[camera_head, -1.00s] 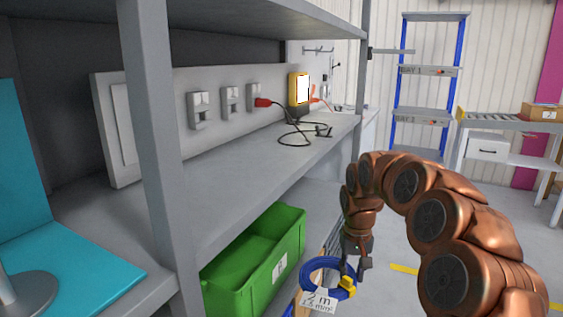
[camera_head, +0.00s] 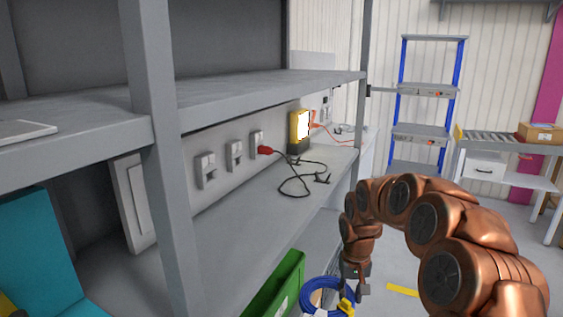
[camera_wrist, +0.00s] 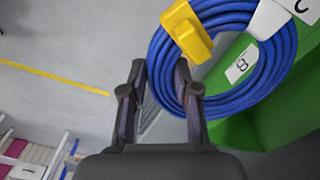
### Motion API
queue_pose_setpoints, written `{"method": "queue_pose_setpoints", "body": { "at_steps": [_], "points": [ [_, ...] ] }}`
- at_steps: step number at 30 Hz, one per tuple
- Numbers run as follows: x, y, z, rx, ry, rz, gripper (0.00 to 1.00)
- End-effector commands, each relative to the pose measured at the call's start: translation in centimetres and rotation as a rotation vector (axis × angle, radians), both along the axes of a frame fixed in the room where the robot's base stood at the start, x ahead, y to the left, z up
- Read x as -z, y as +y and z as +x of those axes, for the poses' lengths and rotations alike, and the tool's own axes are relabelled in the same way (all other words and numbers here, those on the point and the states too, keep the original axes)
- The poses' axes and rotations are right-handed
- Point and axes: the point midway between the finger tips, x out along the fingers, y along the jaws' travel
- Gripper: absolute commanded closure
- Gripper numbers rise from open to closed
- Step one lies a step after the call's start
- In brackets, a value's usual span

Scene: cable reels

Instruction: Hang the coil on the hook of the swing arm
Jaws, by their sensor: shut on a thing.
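The coil is a ring of blue cable (camera_head: 308,294) with a yellow clip (camera_head: 346,306), low in the head view. My gripper (camera_head: 353,287) is shut on its rim and holds it up beside the shelving. In the wrist view the blue coil (camera_wrist: 285,62) hangs past the fingertips of my gripper (camera_wrist: 160,72), with its yellow clip (camera_wrist: 186,30) and a white tag (camera_wrist: 268,18). A thin grey bar (camera_head: 381,91), possibly the swing arm, sticks out to the right from the shelf's far post. I cannot make out its hook.
Grey shelving (camera_head: 250,95) fills the left, its far post (camera_head: 362,70) near my arm. A green crate (camera_head: 273,285) sits low beside the coil; it also shows behind the coil in the wrist view (camera_wrist: 275,125). A blue-posted rack (camera_head: 405,70) stands behind. Open floor lies right.

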Motion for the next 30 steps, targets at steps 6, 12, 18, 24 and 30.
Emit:
{"method": "queue_pose_setpoints", "body": {
  "at_steps": [6, 12, 18, 24, 30],
  "points": [
    [-3.5, -0.1, -0.6, 0.004, 0.003, 0.001, 1.00],
    [-5.3, -0.2, -1.0, 0.008, 0.005, 0.003, 1.00],
    [-6.2, -0.3, -1.4, 0.011, 0.007, 0.004, 1.00],
    [-6.2, -0.3, -1.5, 0.013, 0.006, 0.005, 1.00],
    [-6.1, -0.4, -1.4, 0.014, 0.006, 0.003, 1.00]
  ]
}}
